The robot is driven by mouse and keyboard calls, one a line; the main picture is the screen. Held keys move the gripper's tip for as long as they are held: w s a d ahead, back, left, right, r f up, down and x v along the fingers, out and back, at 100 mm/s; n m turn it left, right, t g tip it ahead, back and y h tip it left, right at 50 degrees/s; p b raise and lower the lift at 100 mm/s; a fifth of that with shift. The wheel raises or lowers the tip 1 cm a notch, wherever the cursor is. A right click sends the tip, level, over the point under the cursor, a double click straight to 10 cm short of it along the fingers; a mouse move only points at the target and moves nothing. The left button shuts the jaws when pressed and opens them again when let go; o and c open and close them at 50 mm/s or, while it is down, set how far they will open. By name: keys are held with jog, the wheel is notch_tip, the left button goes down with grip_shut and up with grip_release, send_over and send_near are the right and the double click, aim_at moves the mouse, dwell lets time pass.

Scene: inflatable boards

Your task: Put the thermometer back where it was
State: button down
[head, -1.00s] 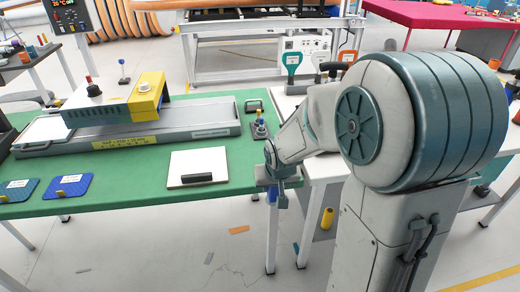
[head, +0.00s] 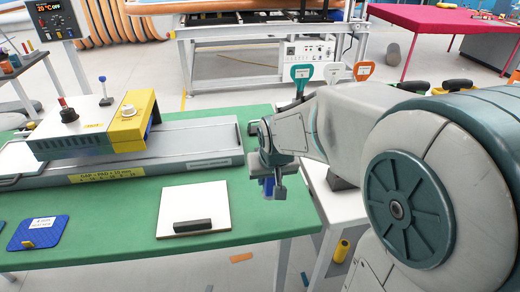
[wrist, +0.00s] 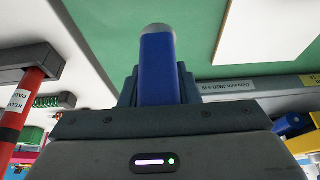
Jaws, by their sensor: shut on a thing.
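My gripper (head: 270,188) is shut on a blue, rounded bar-like thing with a pale tip, which seems to be the thermometer (wrist: 159,72). In the wrist view it stands up between the jaws, and its lower part is hidden by the gripper. In the head view only a little blue (head: 268,186) shows at the jaws. My gripper hangs above the right end of the green table (head: 120,200), right of the white board. I cannot make out an empty holder for the thermometer.
The white board with a black bar (head: 193,210) lies left of my gripper. Behind it is a long grey rail (head: 200,140) with a yellow-and-white machine (head: 90,125). A blue pad (head: 38,232) lies at left. A red labelled post (wrist: 22,112) is close in the wrist view.

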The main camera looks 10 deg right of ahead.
jog(key=shift+w+d+f, duration=0.55)
jog(key=shift+w+f, duration=0.35)
jog(key=shift+f, duration=0.4)
jog(key=shift+w+d+f, duration=0.5)
jog(key=shift+w+f, duration=0.4)
jog(key=shift+f, duration=0.4)
jog(key=shift+w+d+f, duration=0.55)
jog(key=shift+w+f, duration=0.35)
jog(key=shift+f, duration=0.4)
jog(key=shift+f+b, duration=0.2)
jog(key=shift+b, duration=0.2)
jog(key=c, duration=1.1)
grip_release()
jog(key=shift+r, duration=0.1)
